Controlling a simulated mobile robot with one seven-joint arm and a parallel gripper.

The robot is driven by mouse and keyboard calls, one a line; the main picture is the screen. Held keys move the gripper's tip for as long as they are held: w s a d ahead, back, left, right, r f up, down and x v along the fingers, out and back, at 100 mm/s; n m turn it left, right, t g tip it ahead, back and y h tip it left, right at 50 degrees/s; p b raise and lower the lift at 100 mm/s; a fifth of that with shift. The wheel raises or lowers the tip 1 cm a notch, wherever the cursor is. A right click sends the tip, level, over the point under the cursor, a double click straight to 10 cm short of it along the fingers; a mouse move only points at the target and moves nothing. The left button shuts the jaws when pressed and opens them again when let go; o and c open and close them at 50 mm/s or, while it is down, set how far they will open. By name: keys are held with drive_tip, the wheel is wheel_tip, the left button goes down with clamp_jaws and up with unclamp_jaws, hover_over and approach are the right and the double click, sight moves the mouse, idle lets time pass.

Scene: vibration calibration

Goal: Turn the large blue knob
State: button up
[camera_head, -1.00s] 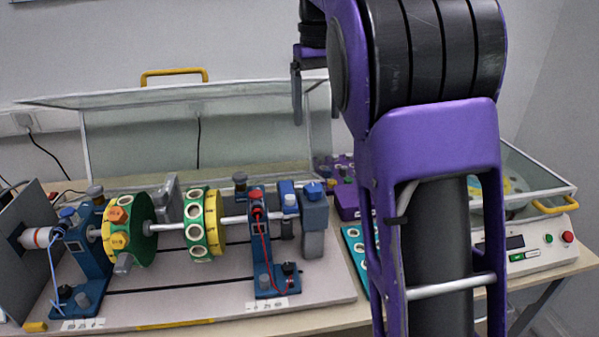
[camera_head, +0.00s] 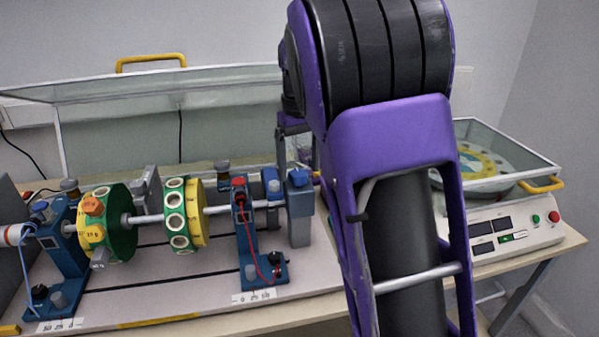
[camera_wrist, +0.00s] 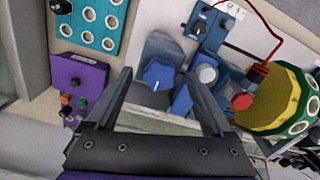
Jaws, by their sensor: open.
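The large blue knob (camera_wrist: 159,74) has a scalloped edge and a white pointer line. It sits on a grey-blue block at the right end of the shaft rig, and it also shows in the head view (camera_head: 299,174) on top of that block. My gripper (camera_wrist: 160,82) is open in the wrist view, with one finger on each side of the knob in the picture. The fingers look apart from the knob; the gap in depth is hard to tell. In the head view my arm hides most of my gripper.
Beside the knob stand a blue bracket with a silver cap (camera_wrist: 207,74) and a red knob (camera_wrist: 242,102). A purple box (camera_wrist: 80,80) and a teal plate with holes (camera_wrist: 97,22) lie to the left. The raised clear cover (camera_head: 120,130) stands behind the rig.

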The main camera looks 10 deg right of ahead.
drive_tip(key=shift+f, duration=0.6)
clamp_jaws()
